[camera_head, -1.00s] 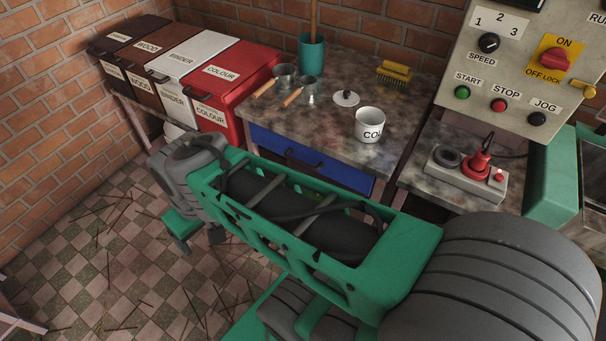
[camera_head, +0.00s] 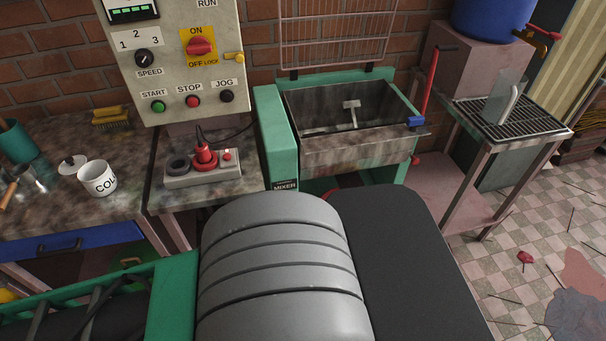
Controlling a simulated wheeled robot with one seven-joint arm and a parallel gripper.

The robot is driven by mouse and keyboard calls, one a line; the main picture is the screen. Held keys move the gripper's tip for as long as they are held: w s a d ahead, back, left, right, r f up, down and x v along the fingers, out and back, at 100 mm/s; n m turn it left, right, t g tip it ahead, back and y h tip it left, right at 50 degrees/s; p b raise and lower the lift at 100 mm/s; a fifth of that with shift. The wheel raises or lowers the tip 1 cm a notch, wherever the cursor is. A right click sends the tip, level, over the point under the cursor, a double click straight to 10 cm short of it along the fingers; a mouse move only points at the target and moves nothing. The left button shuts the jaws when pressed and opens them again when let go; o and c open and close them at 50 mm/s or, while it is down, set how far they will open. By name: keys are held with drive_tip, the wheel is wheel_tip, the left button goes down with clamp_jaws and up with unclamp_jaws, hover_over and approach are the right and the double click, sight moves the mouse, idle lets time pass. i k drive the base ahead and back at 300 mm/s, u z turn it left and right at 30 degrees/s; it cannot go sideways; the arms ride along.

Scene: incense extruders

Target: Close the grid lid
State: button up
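The grid lid (camera_head: 337,38) is a pinkish wire grid standing upright, raised at the back of the mixer trough against the brick wall. The mixer trough (camera_head: 356,152) is a grey metal box in a green frame, open at the top. A paddle (camera_head: 351,108) shows inside it. My arm crosses the lower part of the head view in front of the mixer. My gripper is not in view.
A control panel (camera_head: 175,101) hangs left of the mixer. A socket block with a red plug (camera_head: 205,158) and a white cup (camera_head: 97,178) stand on the benches at left. A blue drum (camera_head: 492,18) and a metal grating stand (camera_head: 520,125) are at right.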

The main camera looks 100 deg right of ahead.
sight(294, 71)
drive_tip(key=z, duration=3.35)
drive_tip(key=k, duration=1.3)
drive_tip(key=z, duration=0.75)
drive_tip(key=i, duration=1.7)
drive_tip(key=u, duration=0.35)
